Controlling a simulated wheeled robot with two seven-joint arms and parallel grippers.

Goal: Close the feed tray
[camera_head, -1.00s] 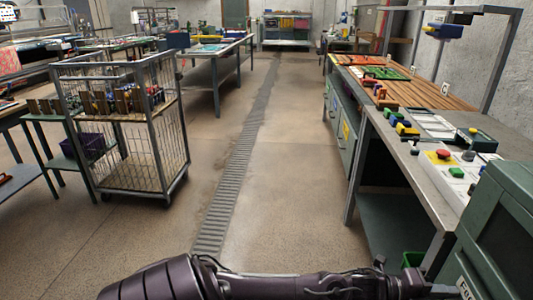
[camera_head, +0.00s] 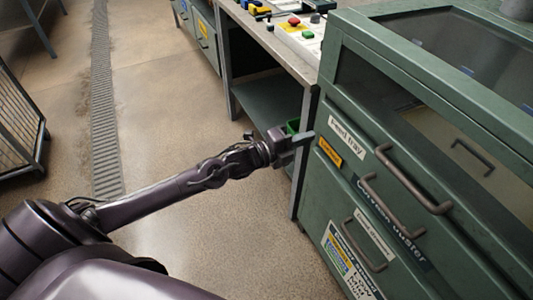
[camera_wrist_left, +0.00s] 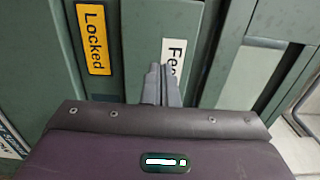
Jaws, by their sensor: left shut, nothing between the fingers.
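The feed tray (camera_head: 365,150) is a green drawer front with a white "Feed tray" label and a grey bar handle (camera_head: 412,180), in the green cabinet at right. It looks flush or nearly so; I cannot tell if a small gap remains. My left gripper (camera_head: 300,141) is shut and empty beside the tray's left end, near the label. In the left wrist view the shut fingers (camera_wrist_left: 162,86) lie in front of the "Fee..." label (camera_wrist_left: 173,55), covering part of it; contact cannot be told. My right gripper is not in view.
A yellow "Locked" label (camera_wrist_left: 94,38) is left of the fingers in the wrist view. More bar handles are below the tray, and a glazed hood (camera_head: 440,65) is above. A workbench (camera_head: 270,45) with buttons stands behind.

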